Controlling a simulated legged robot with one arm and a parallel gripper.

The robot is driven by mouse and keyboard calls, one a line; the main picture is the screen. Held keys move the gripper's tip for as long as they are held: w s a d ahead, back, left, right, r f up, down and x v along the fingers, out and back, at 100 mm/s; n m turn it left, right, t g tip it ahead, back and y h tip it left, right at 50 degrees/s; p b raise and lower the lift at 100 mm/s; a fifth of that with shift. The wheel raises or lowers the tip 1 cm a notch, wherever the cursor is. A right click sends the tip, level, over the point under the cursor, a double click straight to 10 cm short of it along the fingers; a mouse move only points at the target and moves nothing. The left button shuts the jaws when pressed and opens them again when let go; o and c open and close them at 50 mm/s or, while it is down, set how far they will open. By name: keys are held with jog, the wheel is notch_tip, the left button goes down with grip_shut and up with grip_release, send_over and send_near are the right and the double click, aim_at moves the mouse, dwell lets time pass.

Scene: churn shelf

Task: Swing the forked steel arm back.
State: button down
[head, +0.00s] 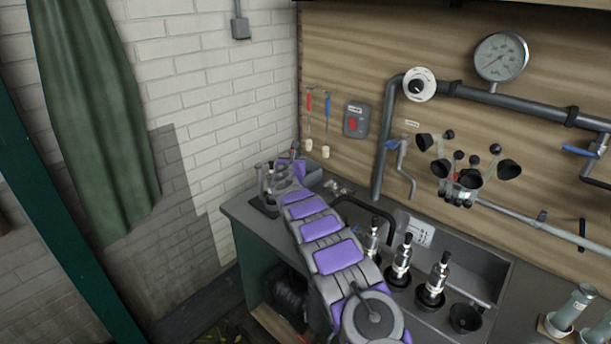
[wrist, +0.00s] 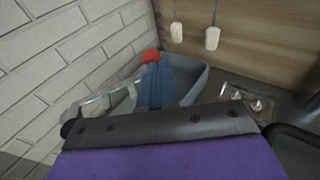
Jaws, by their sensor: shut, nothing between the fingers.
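My gripper (head: 288,168) is at the end of my purple and grey arm, over the back left corner of the counter. It is shut, with nothing seen held. Just left of it, several grey upright prongs (head: 265,184) stand over a dark base; they may be the forked steel arm, but my gripper and arm partly hide them. In the wrist view, a pale metallic piece (wrist: 108,101) shows at the left, low against the wall. A blue-grey piece with a red tip (wrist: 151,56) rises in the middle, before a grey bin (wrist: 190,84). Contact cannot be told.
A white brick wall (head: 215,95) is close on the left, and a wooden back panel (head: 335,50) stands behind. Red and blue hanging tools (head: 318,110) are above the bin. A bent black pipe (head: 365,205) and several black-topped fittings (head: 403,258) stand right of my arm.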

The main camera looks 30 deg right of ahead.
jog(key=s+a+r, duration=0.1)
jog(key=s+a, duration=0.1)
jog(key=s, duration=0.8)
jog(key=shift+a, duration=0.4)
jog(key=shift+r, duration=0.1)
dwell(0.5)
